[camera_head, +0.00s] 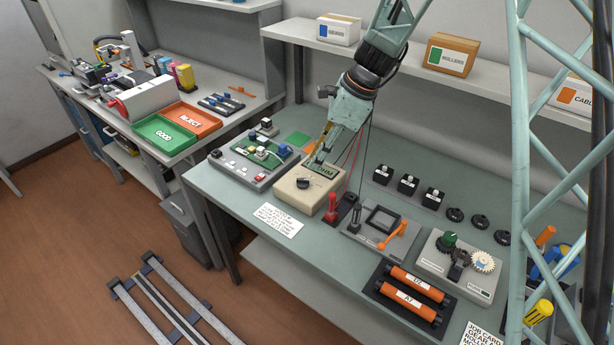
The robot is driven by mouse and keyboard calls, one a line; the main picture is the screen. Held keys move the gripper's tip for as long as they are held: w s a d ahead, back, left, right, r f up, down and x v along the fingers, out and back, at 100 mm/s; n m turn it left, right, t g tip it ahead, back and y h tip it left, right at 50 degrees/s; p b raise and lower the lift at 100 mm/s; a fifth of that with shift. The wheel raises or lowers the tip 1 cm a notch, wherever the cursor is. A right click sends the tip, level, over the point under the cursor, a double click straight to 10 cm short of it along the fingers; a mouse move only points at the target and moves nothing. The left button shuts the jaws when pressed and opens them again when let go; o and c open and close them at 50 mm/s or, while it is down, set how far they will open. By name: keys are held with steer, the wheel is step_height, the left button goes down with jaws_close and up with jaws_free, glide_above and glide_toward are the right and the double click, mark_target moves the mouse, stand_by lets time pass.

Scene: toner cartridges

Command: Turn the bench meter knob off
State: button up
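The bench meter (301,196) is a cream box on the workbench, with a dark display (322,171) near its top edge. Its black knob (303,183) sits on the sloped face. My gripper (318,165) reaches down from above at the meter's upper part, just above and right of the knob. Its fingertips appear at or just over the display area; I cannot tell whether they touch. The fingers overlap from this angle, so their opening is not clear. The knob's exact pointer direction is too small to read.
A test board (252,160) with small parts stands left of the meter. A red probe (331,207) and a black probe (355,216) stand to its right, with cables rising behind. A paper note (278,220) lies in front. A shelf (410,65) with boxes runs behind my arm.

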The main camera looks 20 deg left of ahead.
mark_target(304, 180)
steer(key=shift+b+x, duration=0.75)
steer(key=shift+x, duration=3.15)
jaws_close()
